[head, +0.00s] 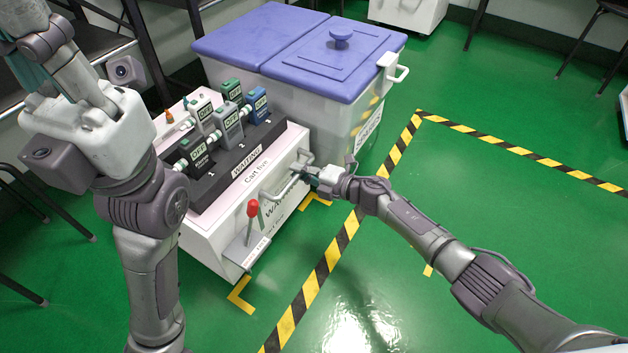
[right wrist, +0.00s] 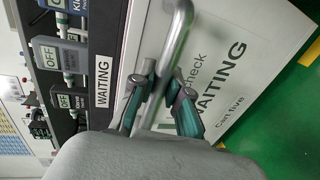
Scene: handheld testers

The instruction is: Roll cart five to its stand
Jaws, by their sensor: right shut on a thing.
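Cart five (head: 215,240) is a white cart labelled "Cart five" and "WAITING", with several handheld testers in a dark rack on top. A grey bar handle (head: 283,187) runs along its front, and a red-knobbed lever (head: 252,210) stands at the front's lower left. My right gripper (head: 306,173) is shut on the handle near its right end; the right wrist view shows its fingers (right wrist: 163,85) around the bar (right wrist: 177,38). My left gripper (head: 28,68) is partly visible at the upper left, its jaws unclear. I cannot tell which floor mark is the stand.
A white bin with blue lids (head: 340,45) stands close behind and right of the cart. Yellow corner marks (head: 240,296) lie by the cart's front. Black-and-yellow tape (head: 335,250) crosses the open green floor at right. Dark chair legs (head: 45,215) stand at left.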

